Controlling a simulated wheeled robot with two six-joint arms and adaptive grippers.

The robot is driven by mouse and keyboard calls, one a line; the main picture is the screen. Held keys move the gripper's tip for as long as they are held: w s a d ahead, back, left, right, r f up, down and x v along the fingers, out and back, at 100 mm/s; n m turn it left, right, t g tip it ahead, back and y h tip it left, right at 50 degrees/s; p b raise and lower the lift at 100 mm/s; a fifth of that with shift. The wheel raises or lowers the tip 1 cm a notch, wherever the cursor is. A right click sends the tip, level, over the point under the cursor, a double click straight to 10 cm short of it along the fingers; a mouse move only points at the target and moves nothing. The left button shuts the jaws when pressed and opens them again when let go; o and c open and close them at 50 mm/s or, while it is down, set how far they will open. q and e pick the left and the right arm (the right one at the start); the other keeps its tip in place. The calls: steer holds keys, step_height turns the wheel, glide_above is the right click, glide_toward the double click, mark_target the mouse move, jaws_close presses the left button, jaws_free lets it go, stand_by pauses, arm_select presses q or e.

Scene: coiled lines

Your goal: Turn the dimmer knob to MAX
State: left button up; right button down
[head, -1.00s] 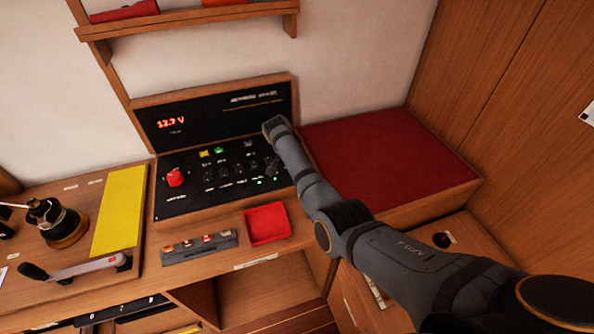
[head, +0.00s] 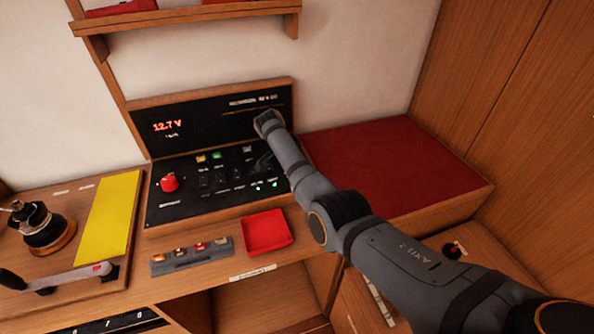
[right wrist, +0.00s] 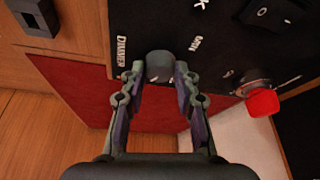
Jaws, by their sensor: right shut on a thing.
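The dimmer knob (right wrist: 160,66) is a grey round knob on the black switch panel (right wrist: 215,50), beside the word DIMMER in the right wrist view. My right gripper (right wrist: 160,80) is shut on the knob, one finger on each side. In the head view my right gripper (head: 264,163) is at the right end of the panel, and my own arm hides most of it and the knob. The knob's pointer and its setting cannot be read. My left gripper is not in view.
A red rotary switch (head: 169,183) and several small switches share the panel. A red tray (head: 267,231) and a grey fuse strip (head: 192,257) lie in front. A red cushion (head: 400,165) is at the right.

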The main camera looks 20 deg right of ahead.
steer(key=c, duration=1)
jaws_free()
steer(key=shift+r, duration=0.15)
steer(key=v, duration=1.1)
steer(key=shift+a+r, duration=0.2)
steer(key=shift+r, duration=0.05)
steer(key=shift+r, duration=0.1)
